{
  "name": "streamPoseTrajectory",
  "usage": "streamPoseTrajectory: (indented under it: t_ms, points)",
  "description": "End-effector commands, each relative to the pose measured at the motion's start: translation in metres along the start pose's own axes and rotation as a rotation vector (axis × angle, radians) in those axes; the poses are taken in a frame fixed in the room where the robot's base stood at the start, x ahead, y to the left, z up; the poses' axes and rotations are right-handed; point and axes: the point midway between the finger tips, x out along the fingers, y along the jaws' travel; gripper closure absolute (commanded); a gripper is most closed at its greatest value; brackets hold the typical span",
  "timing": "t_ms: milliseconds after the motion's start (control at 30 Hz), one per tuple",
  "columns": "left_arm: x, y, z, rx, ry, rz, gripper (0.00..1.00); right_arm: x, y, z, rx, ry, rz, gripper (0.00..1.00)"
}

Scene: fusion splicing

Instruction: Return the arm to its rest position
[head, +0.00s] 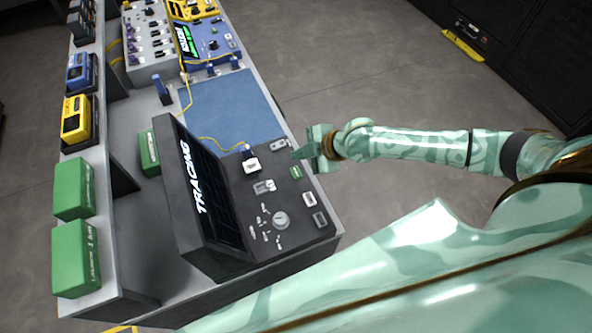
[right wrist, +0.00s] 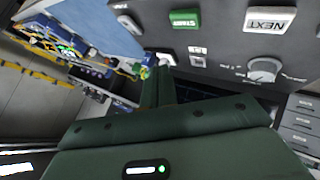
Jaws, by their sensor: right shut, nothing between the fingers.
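My right gripper (head: 302,153) is shut and empty, at the right edge of the black console (head: 235,175). Its fingertips are close to the green button (head: 296,172). In the right wrist view the closed fingers (right wrist: 158,88) point toward the console panel, below the green button (right wrist: 185,18). I cannot tell whether they touch anything. My right arm stretches in from the right of the head view, over the floor beside the bench. My left gripper is not in view.
The console's raised screen reads TRACING (head: 197,178). A knob (head: 281,220) and several buttons sit on its panel. A blue mat (head: 235,108), yellow cable and blue device (head: 205,45) lie beyond. Green boxes (head: 75,260) line the left shelf.

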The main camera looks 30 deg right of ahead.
Motion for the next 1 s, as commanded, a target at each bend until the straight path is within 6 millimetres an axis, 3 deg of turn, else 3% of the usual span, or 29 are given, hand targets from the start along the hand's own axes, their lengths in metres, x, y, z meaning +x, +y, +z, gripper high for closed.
streamPoseTrajectory:
  t_ms: [467, 567, 600, 667, 700, 800, 867, 900, 967, 1000]
  points:
    - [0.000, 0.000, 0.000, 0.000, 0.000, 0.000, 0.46, 0.000, 0.003, 0.001, 0.057, 0.004, 0.016, 1.00]
    - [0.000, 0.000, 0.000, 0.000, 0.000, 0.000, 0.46, 0.003, 0.030, 0.039, 0.112, -0.066, 0.105, 1.00]
    - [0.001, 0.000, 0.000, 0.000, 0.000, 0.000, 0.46, 0.009, 0.044, 0.061, 0.156, -0.100, 0.161, 1.00]
    - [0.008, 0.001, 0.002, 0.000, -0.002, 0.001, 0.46, 0.028, 0.039, 0.108, 0.266, -0.171, 0.234, 1.00]
    - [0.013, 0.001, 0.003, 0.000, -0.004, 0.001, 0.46, 0.040, 0.020, 0.138, 0.343, -0.218, 0.261, 1.00]
    - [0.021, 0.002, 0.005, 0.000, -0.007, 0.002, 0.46, 0.059, -0.044, 0.193, 0.500, -0.322, 0.279, 1.00]
    - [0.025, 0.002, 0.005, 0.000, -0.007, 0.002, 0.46, 0.065, -0.091, 0.217, 0.577, -0.382, 0.265, 1.00]
    - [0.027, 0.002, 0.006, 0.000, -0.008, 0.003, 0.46, 0.068, -0.124, 0.229, 0.623, -0.419, 0.250, 1.00]
    - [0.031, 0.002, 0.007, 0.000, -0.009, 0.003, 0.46, 0.070, -0.174, 0.243, 0.686, -0.473, 0.222, 1.00]
    - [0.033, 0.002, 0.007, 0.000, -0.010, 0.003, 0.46, 0.070, -0.208, 0.249, 0.728, -0.507, 0.199, 1.00]
